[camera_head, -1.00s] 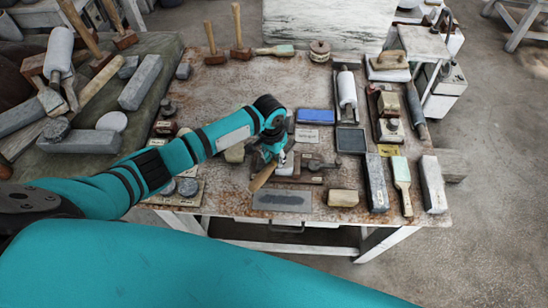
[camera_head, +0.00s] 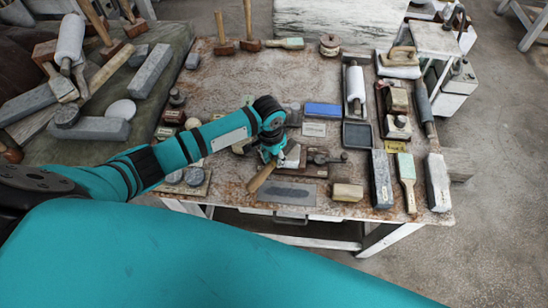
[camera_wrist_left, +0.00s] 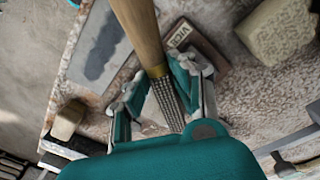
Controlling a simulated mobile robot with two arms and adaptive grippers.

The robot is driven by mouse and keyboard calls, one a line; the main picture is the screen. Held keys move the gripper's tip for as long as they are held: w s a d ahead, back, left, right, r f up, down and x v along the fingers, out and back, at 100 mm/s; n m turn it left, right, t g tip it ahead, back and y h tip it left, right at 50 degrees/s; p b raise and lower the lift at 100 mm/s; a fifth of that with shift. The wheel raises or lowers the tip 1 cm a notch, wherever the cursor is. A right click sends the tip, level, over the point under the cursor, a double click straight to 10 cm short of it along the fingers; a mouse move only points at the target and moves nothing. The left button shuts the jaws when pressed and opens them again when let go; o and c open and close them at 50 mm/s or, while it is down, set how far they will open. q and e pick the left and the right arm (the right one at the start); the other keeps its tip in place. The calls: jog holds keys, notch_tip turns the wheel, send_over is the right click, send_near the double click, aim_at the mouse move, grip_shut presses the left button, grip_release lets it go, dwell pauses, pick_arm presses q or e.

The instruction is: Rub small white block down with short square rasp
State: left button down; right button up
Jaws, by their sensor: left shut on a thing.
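My left gripper (camera_head: 274,152) is shut on a short rasp with a wooden handle (camera_head: 262,177). In the left wrist view the rasp's toothed metal (camera_wrist_left: 167,101) lies between the fingers of the gripper (camera_wrist_left: 160,92), with its handle (camera_wrist_left: 138,28) pointing up. The rasp is held over the front middle of the bench, near the vice board (camera_wrist_left: 200,46). A pale block (camera_head: 348,192) lies to the right on the bench. Another pale, rough block (camera_wrist_left: 283,28) shows at upper right in the wrist view. I cannot tell which is the small white block. My right gripper is not seen.
A grey slab (camera_head: 288,193) lies at the bench's front edge. A blue block (camera_head: 322,110), a dark tray (camera_head: 357,135), a brush (camera_head: 406,180) and long grey bars (camera_head: 381,180) crowd the right side. The bench's back middle (camera_head: 265,75) is clear.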

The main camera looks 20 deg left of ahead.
pick_arm(q)
jog(key=shift+w+d, duration=0.3)
jog(key=shift+w, duration=0.55)
jog(key=shift+w+d+f+b, duration=0.1)
jog(key=shift+w+d+b, duration=0.05)
jog(key=shift+w+b, duration=0.3)
jog(key=shift+w+d+b, duration=0.15)
jog(key=shift+w+b, duration=0.1)
jog(key=shift+w, duration=0.25)
jog(key=shift+s+a+p, duration=0.15)
jog(key=shift+s+p, duration=0.35)
jog(key=shift+p, duration=0.1)
jog(key=shift+s+a+p, duration=0.15)
jog(key=shift+s+p, duration=0.2)
jog(key=shift+s, duration=0.15)
jog(key=shift+s+a, duration=0.2)
jog(key=shift+s, duration=0.4)
jog(key=shift+s+a, duration=0.2)
jog(key=shift+s, duration=0.35)
jog(key=shift+w+d+r, duration=0.2)
jog(key=shift+w+r, duration=0.2)
jog(key=shift+w, duration=0.2)
jog(key=shift+w+d+r, duration=0.2)
jog(key=shift+w+r, duration=0.15)
jog(key=shift+w, duration=0.2)
jog(key=shift+r, duration=0.15)
